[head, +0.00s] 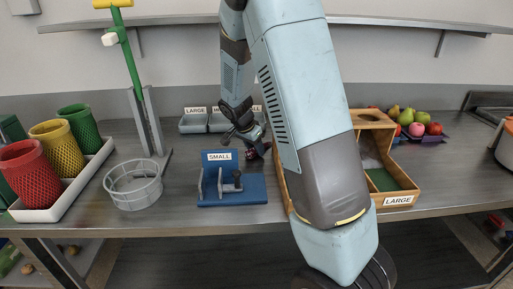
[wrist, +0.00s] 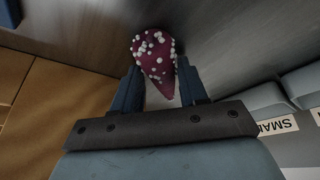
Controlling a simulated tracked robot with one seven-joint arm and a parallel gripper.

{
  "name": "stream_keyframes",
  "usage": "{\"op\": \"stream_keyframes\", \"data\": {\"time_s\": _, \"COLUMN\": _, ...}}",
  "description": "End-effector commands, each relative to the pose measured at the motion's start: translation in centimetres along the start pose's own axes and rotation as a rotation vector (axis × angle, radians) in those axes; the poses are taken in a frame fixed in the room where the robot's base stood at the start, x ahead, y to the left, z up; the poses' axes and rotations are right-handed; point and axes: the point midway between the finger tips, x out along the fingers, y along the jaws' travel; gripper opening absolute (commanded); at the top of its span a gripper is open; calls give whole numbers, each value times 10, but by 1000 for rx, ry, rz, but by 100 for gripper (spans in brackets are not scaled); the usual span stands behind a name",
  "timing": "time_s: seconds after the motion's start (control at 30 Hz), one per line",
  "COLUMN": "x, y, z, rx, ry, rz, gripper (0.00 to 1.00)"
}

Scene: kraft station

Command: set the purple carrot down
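The purple carrot (wrist: 155,55), dark purple with white dots, sits between the two fingers of my gripper (wrist: 158,75) in the wrist view. Both fingers press close to its sides, and its narrow end points back toward the palm. In the head view my gripper (head: 251,142) points down over the metal table, between the blue SMALL fixture and the wooden LARGE box. A small dark purple patch of the carrot (head: 251,154) shows just below it, low over the table. Whether the carrot touches the tabletop cannot be told.
The blue SMALL fixture (head: 232,190) stands left of my gripper. The wooden LARGE box (head: 402,196) is to the right, partly behind my arm. Grey labelled bins (head: 193,124) stand behind.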

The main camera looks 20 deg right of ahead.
Motion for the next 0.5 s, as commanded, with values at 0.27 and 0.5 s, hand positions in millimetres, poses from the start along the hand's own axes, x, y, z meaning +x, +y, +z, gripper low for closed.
{"op": "stream_keyframes", "data": {"time_s": 0.27, "x": 0, "y": -1, "z": 0, "rx": 0, "ry": 0, "rz": -2, "gripper": 58}}
{"op": "stream_keyframes", "data": {"time_s": 0.5, "x": -9, "y": -1, "z": -1, "rx": 0, "ry": 1, "rz": -5, "gripper": 58}}
